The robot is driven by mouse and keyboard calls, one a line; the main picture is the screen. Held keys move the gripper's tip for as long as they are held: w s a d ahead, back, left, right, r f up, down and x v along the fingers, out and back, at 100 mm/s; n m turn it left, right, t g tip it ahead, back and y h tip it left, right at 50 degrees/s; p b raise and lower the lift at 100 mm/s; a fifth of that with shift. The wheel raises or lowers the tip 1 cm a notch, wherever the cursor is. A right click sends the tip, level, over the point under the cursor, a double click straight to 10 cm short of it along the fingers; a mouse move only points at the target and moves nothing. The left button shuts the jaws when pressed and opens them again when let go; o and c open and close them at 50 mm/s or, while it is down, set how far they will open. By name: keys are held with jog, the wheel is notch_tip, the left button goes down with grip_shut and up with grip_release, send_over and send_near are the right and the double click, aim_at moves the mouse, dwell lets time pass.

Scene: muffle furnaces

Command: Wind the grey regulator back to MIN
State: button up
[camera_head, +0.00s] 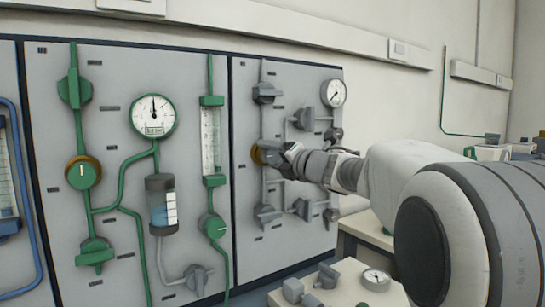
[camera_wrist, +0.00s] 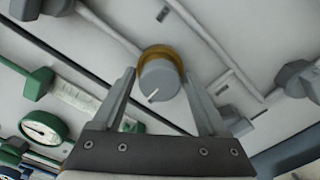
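The grey regulator is a round knob with a brass collar on the right grey panel. In the wrist view the knob (camera_wrist: 159,78) sits between my fingertips, with a short white mark on its face pointing toward the lower left of the picture. In the head view its brass collar (camera_head: 257,154) shows beside my gripper (camera_head: 280,158), which hides most of the knob. In the wrist view my gripper (camera_wrist: 160,74) is open, one finger on each side of the knob, with narrow gaps showing. No MIN lettering can be read.
Grey valve handles (camera_head: 267,93) and pipes surround the knob. A small gauge (camera_head: 333,93) is at the upper right of that panel. The panel to the left carries green pipes, a green regulator (camera_head: 83,173) and a larger gauge (camera_head: 153,115). A bench with loose parts (camera_head: 328,277) stands below.

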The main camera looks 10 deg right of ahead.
jog(key=shift+o, duration=0.3)
jog(key=shift+s+d, duration=0.1)
jog(key=shift+s, duration=0.15)
jog(key=p+v, duration=0.3)
jog(key=v, duration=1.4)
